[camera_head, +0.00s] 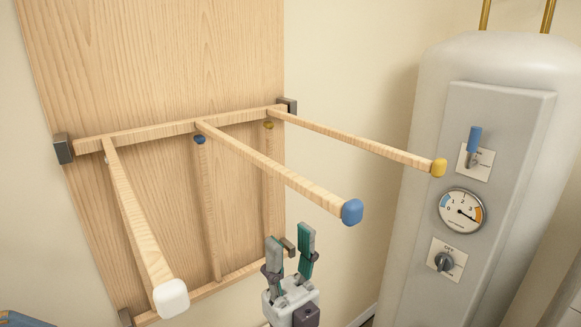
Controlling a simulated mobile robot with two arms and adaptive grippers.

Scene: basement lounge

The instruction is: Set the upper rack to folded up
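The upper rack (178,129) is a wooden crossbar held between dark brackets on a wooden wall panel. Its rods stick out from the wall toward me: the left rod (135,220) ends in a white cap, the middle rod (270,170) in a blue cap, the right rod (350,143) in a yellow cap. So it stands folded out. My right gripper (289,237) is open and empty, fingers pointing up, below the middle rod's blue cap in the picture. It does not appear to touch the rack. My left gripper is not in view.
A lower rack (208,205) lies upright against the panel below the upper crossbar, its rods tipped blue and yellow. A pale boiler (425,110) with a blue-handled switch (474,139), gauge (461,211) and knob (444,262) stands at right. Bare wall lies between.

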